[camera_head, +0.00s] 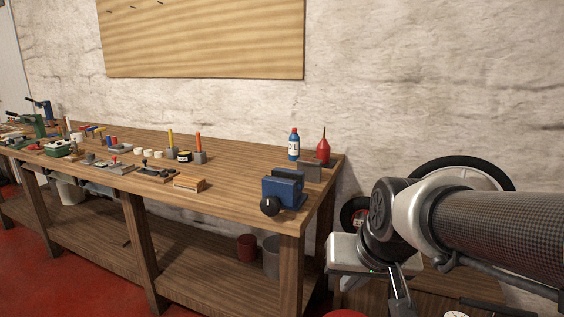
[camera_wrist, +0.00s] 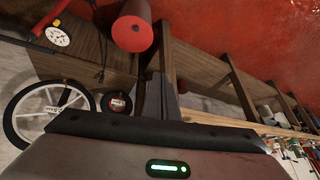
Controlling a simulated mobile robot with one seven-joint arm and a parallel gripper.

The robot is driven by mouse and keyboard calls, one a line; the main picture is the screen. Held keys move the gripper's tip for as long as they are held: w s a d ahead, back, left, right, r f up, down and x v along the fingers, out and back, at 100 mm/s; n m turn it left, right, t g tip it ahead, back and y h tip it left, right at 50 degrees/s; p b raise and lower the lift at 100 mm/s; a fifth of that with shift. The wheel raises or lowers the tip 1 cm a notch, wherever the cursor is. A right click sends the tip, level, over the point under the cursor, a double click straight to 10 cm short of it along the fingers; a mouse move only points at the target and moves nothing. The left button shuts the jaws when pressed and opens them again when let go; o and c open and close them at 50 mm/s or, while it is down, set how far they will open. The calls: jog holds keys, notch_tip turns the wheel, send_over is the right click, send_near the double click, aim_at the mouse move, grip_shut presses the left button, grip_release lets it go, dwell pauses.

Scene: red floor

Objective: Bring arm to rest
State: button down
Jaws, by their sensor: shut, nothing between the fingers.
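My arm reaches in from the right edge of the head view, with its elbow bent and its dark and silver joints in front of the wall. My gripper shows in the wrist view (camera_wrist: 163,76) as two dark fingers close together, with nothing between them. In the head view only a dark, slim part hangs below the wrist near the bottom edge, and the fingertips cannot be made out. The arm is to the right of the workbench (camera_head: 235,196) and apart from its top.
A blue vise (camera_head: 284,189), an oil bottle (camera_head: 294,145) and a red oil can (camera_head: 323,149) stand at the bench's right end. A wheel (camera_wrist: 45,112), a red cylinder (camera_wrist: 132,32) and a wooden cabinet (camera_wrist: 85,60) are near my gripper. Red floor (camera_head: 85,270) lies open at left.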

jog(key=s+d+r, duration=0.2)
jog(key=s+r, duration=0.1)
jog(key=s, duration=0.8)
notch_tip(320, 180, up, 28)
jog(key=p, duration=2.8)
jog(key=shift+w+n+h, duration=0.25)
jog(key=shift+n+h, duration=0.15)
jog(key=shift+f, duration=0.1)
